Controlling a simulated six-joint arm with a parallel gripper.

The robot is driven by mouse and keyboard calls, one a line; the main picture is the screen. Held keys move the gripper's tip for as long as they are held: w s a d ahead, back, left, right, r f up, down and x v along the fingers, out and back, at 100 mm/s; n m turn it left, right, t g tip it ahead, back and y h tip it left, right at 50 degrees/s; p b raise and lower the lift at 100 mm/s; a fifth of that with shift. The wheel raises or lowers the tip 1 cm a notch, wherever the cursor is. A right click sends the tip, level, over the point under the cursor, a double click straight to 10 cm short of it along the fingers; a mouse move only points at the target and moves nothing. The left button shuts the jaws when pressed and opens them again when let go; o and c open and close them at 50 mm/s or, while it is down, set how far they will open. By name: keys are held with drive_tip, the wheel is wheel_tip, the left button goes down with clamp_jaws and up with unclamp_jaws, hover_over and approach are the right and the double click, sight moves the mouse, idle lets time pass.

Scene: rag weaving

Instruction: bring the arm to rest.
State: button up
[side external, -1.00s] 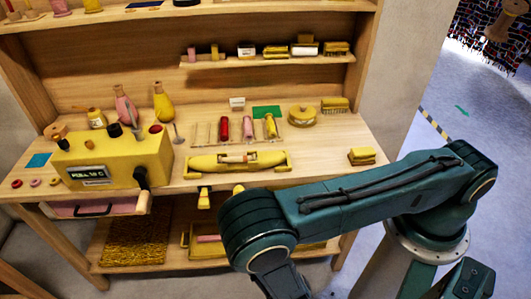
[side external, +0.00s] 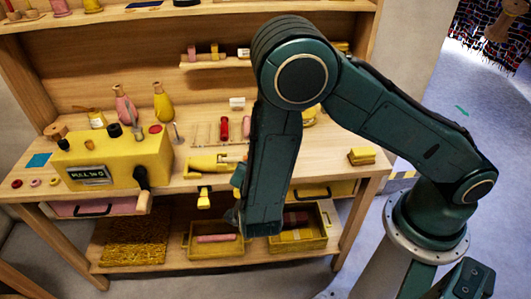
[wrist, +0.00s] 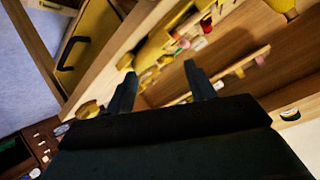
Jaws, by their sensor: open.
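My gripper (wrist: 158,80) shows in the wrist view with its two dark fingers apart and nothing between them. In that view the workbench appears strongly tilted beyond the fingers. In the side external view my dark green arm is bent high at the elbow, and its forearm hangs down in front of the bench's right half. My fingers cannot be made out there.
The wooden workbench (side external: 340,180) holds a yellow machine (side external: 110,165) at left and a yellow block (side external: 361,157) at right. Yellow trays (side external: 215,252) stand on the lower shelf. Open floor (side external: 490,130) lies at right. My arm hides part of the benchtop.

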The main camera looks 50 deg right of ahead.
drive_tip(key=s+d+r+n+g+y, duration=0.2)
drive_tip(key=s+d+r+y, duration=0.15)
drive_tip(key=r, duration=0.45)
drive_tip(key=s+d+r+n+g+y, duration=0.2)
drive_tip(key=s+d+r+n, duration=0.15)
drive_tip(key=r, duration=0.45)
drive_tip(key=s+d+r+n+t+y, duration=0.1)
drive_tip(key=s+r+n+y, duration=0.2)
drive_tip(key=s+r+n, duration=0.7)
drive_tip(key=s, duration=0.3)
drive_tip(key=shift+s+d+r+t, duration=0.2)
drive_tip(key=shift+d+r+t, duration=0.1)
drive_tip(key=shift+r+t, duration=0.1)
